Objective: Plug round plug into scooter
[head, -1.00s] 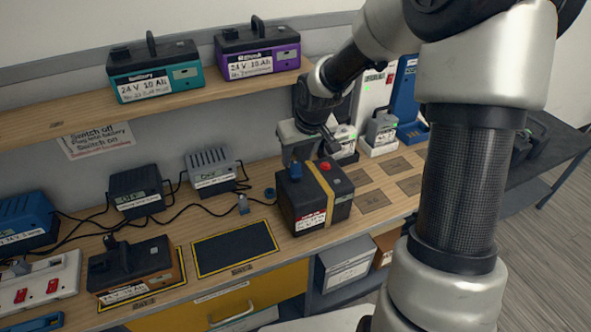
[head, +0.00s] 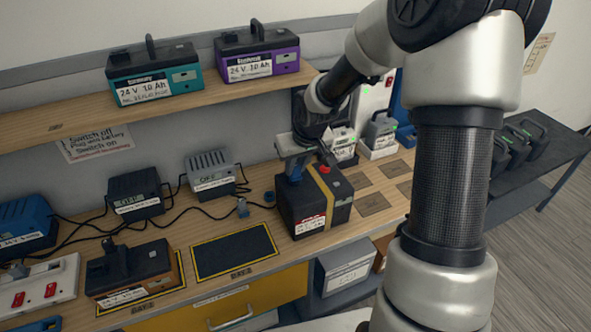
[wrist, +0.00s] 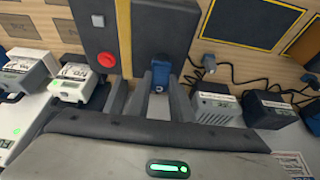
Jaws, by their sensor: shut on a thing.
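A dark battery block (head: 302,219) with a yellow strap and a red button stands on the wooden bench. It also fills the top of the wrist view (wrist: 168,28). My gripper (head: 296,165) is down at its top left. In the wrist view my gripper (wrist: 159,82) is shut on a small blue plug-like piece (wrist: 158,76) between its fingers. The blue piece (head: 294,180) is at the battery; whether it is seated in it is hidden. A grey plug (head: 242,208) on a black cable lies on the bench, apart from my gripper. No scooter is recognisable.
Several chargers, one of them grey (head: 210,174), line the wall with cables. A black yellow-edged mat (head: 235,252) is empty. An orange-sided battery (head: 130,272) stands at left. A shelf (head: 60,122) with two batteries overhangs the back.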

